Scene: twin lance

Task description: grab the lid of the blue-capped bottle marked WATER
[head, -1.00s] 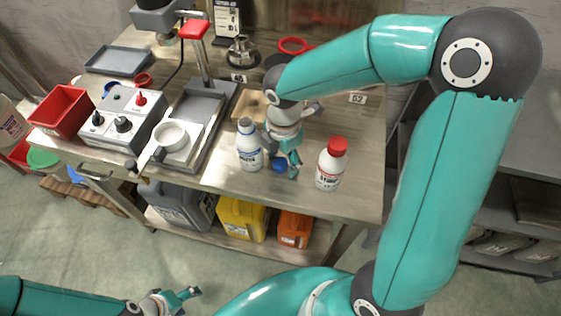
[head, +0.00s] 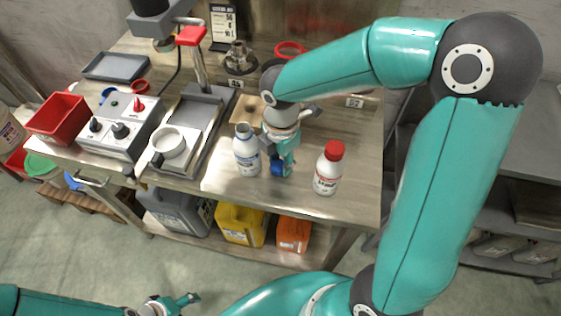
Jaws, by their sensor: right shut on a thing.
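The WATER bottle (head: 246,153) is white with blue print and stands upright near the front middle of the bench. Its neck is bare, with no lid on it; the print is too small to read surely. The blue lid (head: 278,169) is just right of the bottle, at the bench top. My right gripper (head: 281,166) points down and is shut on the blue lid, its fingers partly hiding it. My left gripper (head: 178,302) is low in the picture, away from the bench. Whether its fingers are apart is unclear.
A red-capped white bottle (head: 328,168) stands right of my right gripper. A white ring-shaped pan (head: 168,143), a grey control box (head: 120,124) and a red bin (head: 58,118) are to the left. Bare bench top lies behind the red-capped bottle.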

